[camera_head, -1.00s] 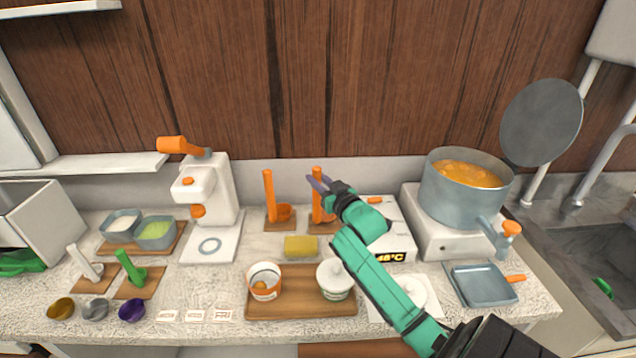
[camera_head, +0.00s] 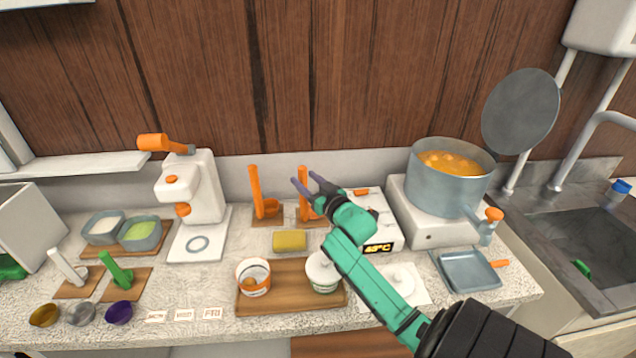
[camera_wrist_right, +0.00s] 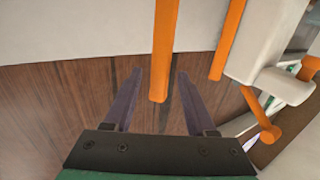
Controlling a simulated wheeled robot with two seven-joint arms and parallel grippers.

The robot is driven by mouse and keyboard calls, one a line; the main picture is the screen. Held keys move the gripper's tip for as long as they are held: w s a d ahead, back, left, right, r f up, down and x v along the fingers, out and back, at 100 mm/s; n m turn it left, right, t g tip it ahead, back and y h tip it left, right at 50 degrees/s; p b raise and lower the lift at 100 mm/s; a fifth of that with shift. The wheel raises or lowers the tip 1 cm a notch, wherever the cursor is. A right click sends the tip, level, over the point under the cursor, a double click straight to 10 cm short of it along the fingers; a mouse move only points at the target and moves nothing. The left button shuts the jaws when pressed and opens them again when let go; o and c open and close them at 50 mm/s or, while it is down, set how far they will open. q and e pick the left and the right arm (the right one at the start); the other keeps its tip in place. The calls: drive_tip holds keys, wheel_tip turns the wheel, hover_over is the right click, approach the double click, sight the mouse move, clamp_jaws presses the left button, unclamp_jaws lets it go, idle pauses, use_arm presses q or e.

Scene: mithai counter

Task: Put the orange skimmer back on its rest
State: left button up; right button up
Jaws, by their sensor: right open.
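Two upright orange-handled utensils stand on small wooden rests at the back of the counter. The left one (camera_head: 256,190) has an orange part low at its side; the right one (camera_head: 303,172) is partly hidden by my right gripper. I cannot tell which is the skimmer. My right gripper (camera_head: 304,181) is open, its dark fingers at the right utensil's upper handle. In the right wrist view, the end of an orange handle (camera_wrist_right: 164,50) lies between the open fingers (camera_wrist_right: 158,95), not clasped. A second orange handle (camera_wrist_right: 228,40) stands beside it. My left gripper is not in view.
A pot of orange contents (camera_head: 450,190) sits on a white burner at right. A yellow sponge-like block (camera_head: 289,240), a wooden tray (camera_head: 275,302) with two containers, and a white machine (camera_head: 200,190) are nearby. A sink (camera_head: 570,250) is at far right.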

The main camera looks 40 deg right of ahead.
drive_tip(key=s+a+b, duration=0.1)
drive_tip(key=s+a, duration=0.1)
drive_tip(key=s, duration=0.8)
drive_tip(key=shift+s+r+b, duration=0.15)
drive_tip(key=shift+s+b, duration=0.05)
drive_tip(key=shift+b, duration=0.2)
drive_tip(key=shift+r, duration=0.1)
